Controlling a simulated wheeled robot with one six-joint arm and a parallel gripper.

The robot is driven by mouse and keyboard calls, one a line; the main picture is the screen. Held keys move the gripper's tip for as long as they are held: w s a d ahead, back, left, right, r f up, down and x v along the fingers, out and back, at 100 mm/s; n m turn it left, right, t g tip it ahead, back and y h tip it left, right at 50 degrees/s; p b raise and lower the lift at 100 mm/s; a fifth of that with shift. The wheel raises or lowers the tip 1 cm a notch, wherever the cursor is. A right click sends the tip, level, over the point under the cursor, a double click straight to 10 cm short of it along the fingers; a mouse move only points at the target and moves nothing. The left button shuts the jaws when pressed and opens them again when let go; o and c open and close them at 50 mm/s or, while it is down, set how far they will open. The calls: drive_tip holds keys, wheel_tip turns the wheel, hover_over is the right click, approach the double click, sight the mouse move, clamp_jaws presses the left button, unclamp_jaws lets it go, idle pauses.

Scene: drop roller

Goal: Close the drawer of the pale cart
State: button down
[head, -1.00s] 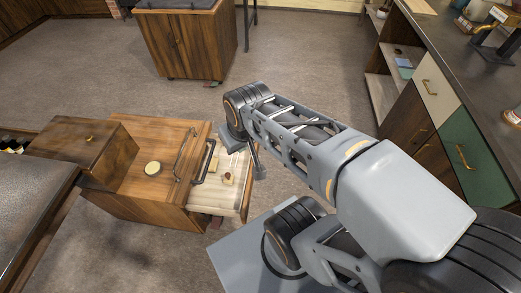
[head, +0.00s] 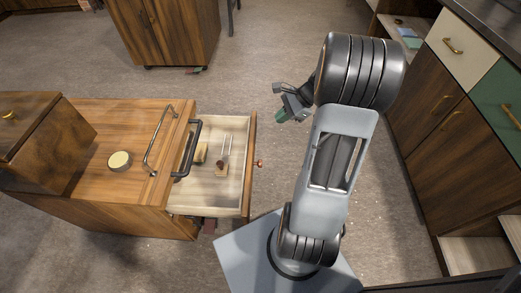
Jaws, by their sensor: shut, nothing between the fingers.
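The light-brown wooden cart (head: 120,195) stands at the left. Its drawer (head: 229,188) is pulled out to the right, with a pale interior open from above. A small reddish knob (head: 259,163) sits on the drawer's front. Inside lie a small brown block (head: 201,153) and a wooden item with a dark part (head: 221,170). My gripper (head: 281,103) is shut and empty, in the air above and to the right of the drawer front, apart from it. Its fingertips are small and partly unclear.
A dark handle (head: 187,150) and a metal rail (head: 158,142) are at the cart's right end. A round tin (head: 119,161) lies on its top. A darker box-like cabinet (head: 45,140) overlaps at left. Counter cabinets (head: 425,90) stand at right. Open floor lies behind the drawer.

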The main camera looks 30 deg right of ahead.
drive_tip(key=d+f+m+t+y+b, duration=0.1)
drive_tip(key=d+f+m+t+b, duration=0.15)
drive_tip(key=d+f+m, duration=0.4)
drive_tip(key=w+a+f+n+b, duration=0.2)
drive_tip(key=w+a+f+b, duration=0.3)
drive_tip(key=a+f, duration=0.3)
drive_tip(key=shift+w+a+g+b, duration=0.4)
drive_tip(key=shift+w+a, duration=0.25)
drive_tip(key=shift+a, duration=0.9)
